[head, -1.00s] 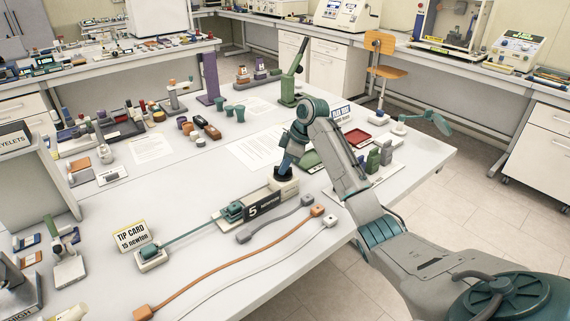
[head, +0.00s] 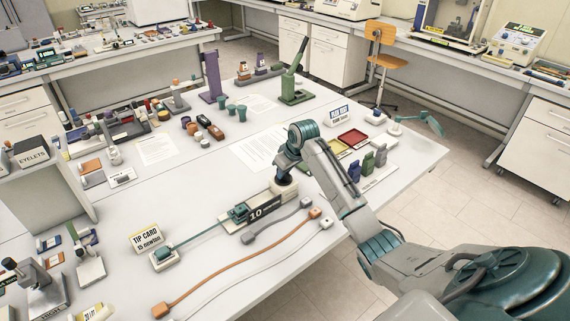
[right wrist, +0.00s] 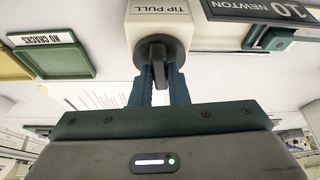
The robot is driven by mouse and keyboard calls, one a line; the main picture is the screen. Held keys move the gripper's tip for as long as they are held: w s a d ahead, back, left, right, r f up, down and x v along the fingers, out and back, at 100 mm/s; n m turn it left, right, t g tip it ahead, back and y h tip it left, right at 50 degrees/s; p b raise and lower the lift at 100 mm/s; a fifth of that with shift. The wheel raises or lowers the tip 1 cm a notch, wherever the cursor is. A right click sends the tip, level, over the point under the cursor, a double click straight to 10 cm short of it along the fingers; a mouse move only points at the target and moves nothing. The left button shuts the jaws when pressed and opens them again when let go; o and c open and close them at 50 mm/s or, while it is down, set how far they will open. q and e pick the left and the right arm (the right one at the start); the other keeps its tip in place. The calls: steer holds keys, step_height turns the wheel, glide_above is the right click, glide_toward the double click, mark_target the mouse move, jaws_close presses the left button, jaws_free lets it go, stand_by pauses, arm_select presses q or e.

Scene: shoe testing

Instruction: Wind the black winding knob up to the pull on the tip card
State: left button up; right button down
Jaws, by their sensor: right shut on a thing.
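The tip pull tester (head: 232,216) lies on the table with a teal lace strung from its clamp to a small block (head: 165,258) at the left. Its black display (head: 262,211) reads 10 newton, also seen in the right wrist view (right wrist: 262,12). The tip card (head: 146,238) stands behind the block and reads 15 newton. My right gripper (right wrist: 160,84) is shut on the black winding knob (right wrist: 158,50), at the tester's end marked TIP PULL. In the head view my right wrist covers most of the knob. My left gripper is not in view.
An orange cord (head: 240,262), a grey cord (head: 275,222) and a white cord lie in front of the tester. Paper sheets (head: 258,150) lie behind.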

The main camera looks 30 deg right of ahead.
steer(key=shift+r+m+p, duration=0.1)
steer(key=shift+m+p, duration=0.3)
steer(key=shift+m, duration=0.1)
steer(key=c, duration=1.4)
jaws_free()
steer(key=shift+s+r, duration=0.1)
steer(key=shift+r, duration=0.3)
steer(key=b+v, duration=0.3)
steer(key=v, duration=0.7)
